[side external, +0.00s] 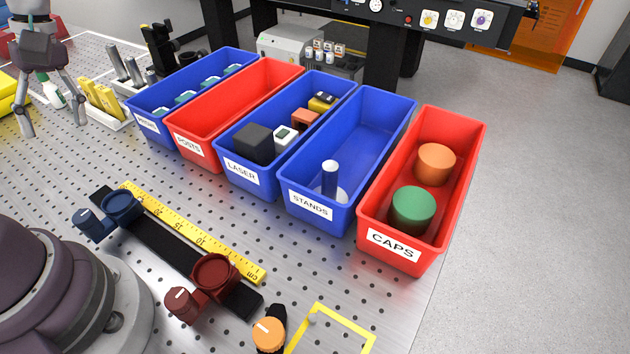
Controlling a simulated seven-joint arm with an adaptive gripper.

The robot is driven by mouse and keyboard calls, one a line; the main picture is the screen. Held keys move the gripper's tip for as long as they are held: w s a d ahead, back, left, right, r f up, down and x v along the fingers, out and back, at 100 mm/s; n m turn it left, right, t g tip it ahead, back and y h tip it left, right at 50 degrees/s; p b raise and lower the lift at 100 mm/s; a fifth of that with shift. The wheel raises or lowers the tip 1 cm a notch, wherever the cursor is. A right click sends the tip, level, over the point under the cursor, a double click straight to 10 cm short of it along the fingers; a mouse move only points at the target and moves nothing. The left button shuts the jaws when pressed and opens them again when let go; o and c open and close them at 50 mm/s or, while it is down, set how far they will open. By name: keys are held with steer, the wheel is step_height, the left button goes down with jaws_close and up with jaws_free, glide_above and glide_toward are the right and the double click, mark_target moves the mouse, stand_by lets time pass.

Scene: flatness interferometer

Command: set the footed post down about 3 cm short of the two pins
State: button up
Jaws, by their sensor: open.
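A pale upright post on a round foot (330,180) stands in the blue bin labelled STANDS (312,208), near its front end. It looks like the footed post. My gripper (53,125) is at the far upper left, its fingers spread apart and pointing down, with nothing held between them. It is well away from the post, with other bins between. I cannot make out the two pins in this view.
A black rail (150,240) with blue and dark red holders lies beside a yellow ruler (190,230). A yellow outline (345,313) marks the perforated table near an orange knob (268,332).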

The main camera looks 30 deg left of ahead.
steer(key=s+a+f+n+g, duration=0.2)
steer(key=s+a+n+g, duration=0.1)
steer(key=n, duration=0.3)
steer(key=s+a+f+n+g, duration=0.3)
steer(key=s+a+n+g, duration=0.1)
steer(key=s+n+g, duration=0.1)
steer(key=s+a+f+n+g, duration=0.3)
steer(key=s+n+g, duration=0.1)
steer(key=n, duration=0.3)
steer(key=shift+s+a+n+g+h, duration=0.25)
steer(key=shift+s+n+g+h, duration=0.15)
steer(key=shift+s, duration=0.25)
steer(key=s, duration=0.3)
steer(key=s+f, duration=0.1)
steer(key=s, duration=0.6)
steer(key=shift+s+a+f, duration=0.2)
jaws_close()
